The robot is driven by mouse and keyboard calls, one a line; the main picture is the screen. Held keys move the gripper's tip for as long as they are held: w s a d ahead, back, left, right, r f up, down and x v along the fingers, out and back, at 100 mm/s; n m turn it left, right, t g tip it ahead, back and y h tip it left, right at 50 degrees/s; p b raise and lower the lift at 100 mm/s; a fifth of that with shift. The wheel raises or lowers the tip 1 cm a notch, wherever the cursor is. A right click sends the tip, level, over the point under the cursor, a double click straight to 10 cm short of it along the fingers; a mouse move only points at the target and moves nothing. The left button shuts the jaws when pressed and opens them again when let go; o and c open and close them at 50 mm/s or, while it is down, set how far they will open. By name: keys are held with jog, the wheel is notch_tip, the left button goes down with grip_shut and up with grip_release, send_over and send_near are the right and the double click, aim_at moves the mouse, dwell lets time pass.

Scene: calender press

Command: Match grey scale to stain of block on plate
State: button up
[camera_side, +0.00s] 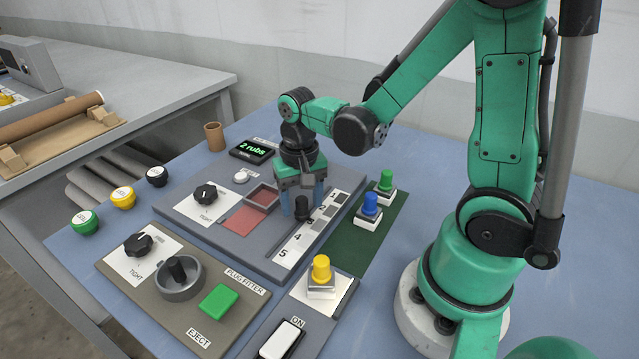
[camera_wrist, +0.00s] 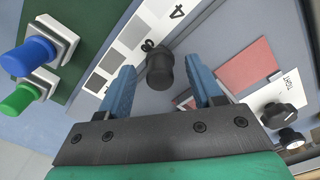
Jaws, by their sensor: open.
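The grey scale is a white strip (camera_side: 290,250) with numbers and grey patches; it also shows in the wrist view (camera_wrist: 125,42). A black slider knob (camera_side: 302,210) stands upright beside it, near the 3; it shows between my fingers in the wrist view (camera_wrist: 160,72). My gripper (camera_side: 303,196) is open, pointing down over the knob, one blue finger on each side. I cannot tell if they touch it. A block with a yellow handle (camera_side: 321,270) stands on a white plate (camera_side: 340,302). Its stain is not clearly visible.
Blocks with blue (camera_side: 370,206) and green (camera_side: 386,182) handles stand on a green mat (camera_side: 345,245). A display (camera_side: 251,150) reads "2 rubs". A plug fitter (camera_side: 180,285), a white ON switch (camera_side: 281,340) and a black TIGHT knob (camera_side: 205,193) are nearby.

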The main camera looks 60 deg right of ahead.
aim_at(302, 199)
jog(key=shift+r, duration=2.65)
jog(key=a+r+n+t, duration=0.4)
jog(key=n+t, duration=0.3)
jog(key=shift+s+r, duration=0.3)
jog(key=shift+r, duration=0.05)
